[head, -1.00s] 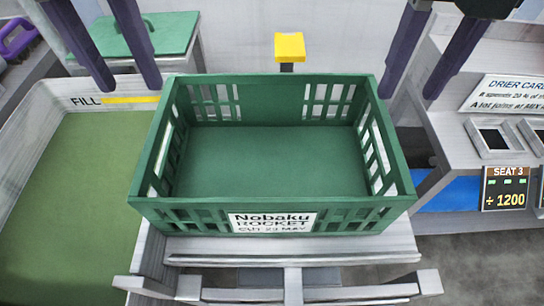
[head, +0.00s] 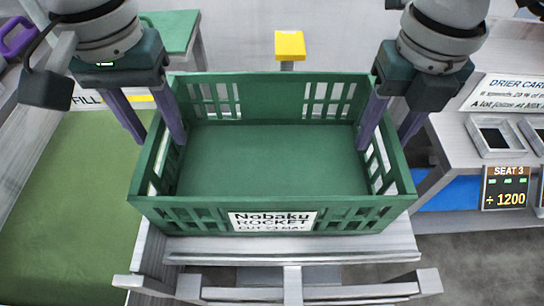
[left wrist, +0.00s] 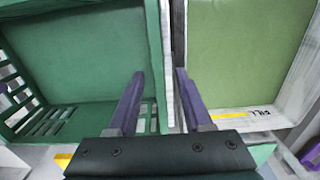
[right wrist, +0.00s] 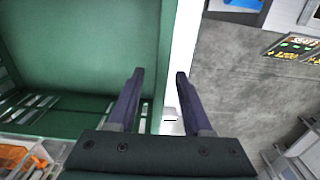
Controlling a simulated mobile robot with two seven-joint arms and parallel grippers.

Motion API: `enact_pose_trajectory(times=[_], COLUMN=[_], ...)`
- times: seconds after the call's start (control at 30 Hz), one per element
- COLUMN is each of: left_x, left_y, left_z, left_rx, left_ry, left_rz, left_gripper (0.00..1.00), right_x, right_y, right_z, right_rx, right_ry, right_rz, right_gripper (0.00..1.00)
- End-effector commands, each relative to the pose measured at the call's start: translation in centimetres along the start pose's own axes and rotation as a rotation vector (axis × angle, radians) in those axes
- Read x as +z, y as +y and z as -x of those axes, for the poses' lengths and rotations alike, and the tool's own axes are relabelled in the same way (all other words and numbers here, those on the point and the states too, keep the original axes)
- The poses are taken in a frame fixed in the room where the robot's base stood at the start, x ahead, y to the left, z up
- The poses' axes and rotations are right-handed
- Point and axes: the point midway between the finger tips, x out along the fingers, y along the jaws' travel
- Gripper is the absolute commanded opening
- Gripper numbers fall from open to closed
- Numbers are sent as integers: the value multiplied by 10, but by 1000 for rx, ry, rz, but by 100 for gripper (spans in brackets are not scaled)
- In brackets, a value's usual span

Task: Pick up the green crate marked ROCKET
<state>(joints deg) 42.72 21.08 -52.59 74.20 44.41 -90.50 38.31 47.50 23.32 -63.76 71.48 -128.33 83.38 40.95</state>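The green crate (head: 270,212) marked ROCKET on a white label (head: 272,221) stands upright and empty on a grey stand. My left gripper (head: 160,142) is open over the crate's left wall, one finger inside and one outside. The left wrist view shows that wall (left wrist: 153,60) between its fingers (left wrist: 158,72). My right gripper (head: 382,146) is open over the right wall, one finger inside and one outside. The right wrist view shows that wall (right wrist: 168,50) between its fingers (right wrist: 160,72). I cannot tell whether any finger touches the crate.
A basin with a green floor (head: 62,210) and a FILL mark lies to the left. A yellow block (head: 290,45) on a post stands behind the crate. A grey counter (head: 470,135) with a SEAT 3 display (head: 505,188) is on the right.

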Motion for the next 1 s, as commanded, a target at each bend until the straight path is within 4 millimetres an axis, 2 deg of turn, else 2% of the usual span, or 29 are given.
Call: enact_pose_trajectory(times=[0.07,0.43,1.0], left_x=[0,0,0], left_y=[0,0,0], left_z=[0,0,1], left_rx=[0,0,-1], left_ry=[0,1,0], left_rz=[0,0,1], left_gripper=[42,0,0], right_x=[0,0,0], right_y=[0,0,0], right_z=[0,0,0], right_rx=[0,0,0], right_ry=[0,0,0], right_rz=[0,-1,-1], right_gripper=[42,0,0])
